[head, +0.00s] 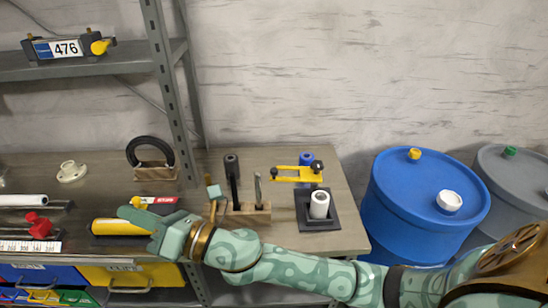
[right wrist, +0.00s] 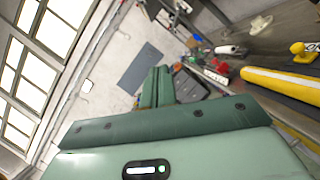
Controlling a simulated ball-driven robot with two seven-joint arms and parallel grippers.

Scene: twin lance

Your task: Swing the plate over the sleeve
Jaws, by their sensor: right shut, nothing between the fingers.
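The yellow plate (head: 290,179) lies level near the back of the bench, beside a blue-topped post (head: 306,159), with a black knob (head: 317,166) at its right end. The white sleeve (head: 319,206) stands upright on a dark square base (head: 303,222). In the head view the plate shows behind the sleeve, not covering its open top. My right gripper (head: 128,214) is far to the left of both, by a yellow cylinder (head: 112,228). In the right wrist view its fingers (right wrist: 157,88) are shut and empty. My left gripper is not in view.
A wooden block (head: 247,214) with upright dark tools stands left of the sleeve, behind my right forearm. A black ring (head: 150,152) on a stand and a white flange (head: 71,171) are further left. A blue drum (head: 425,205) stands right of the bench.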

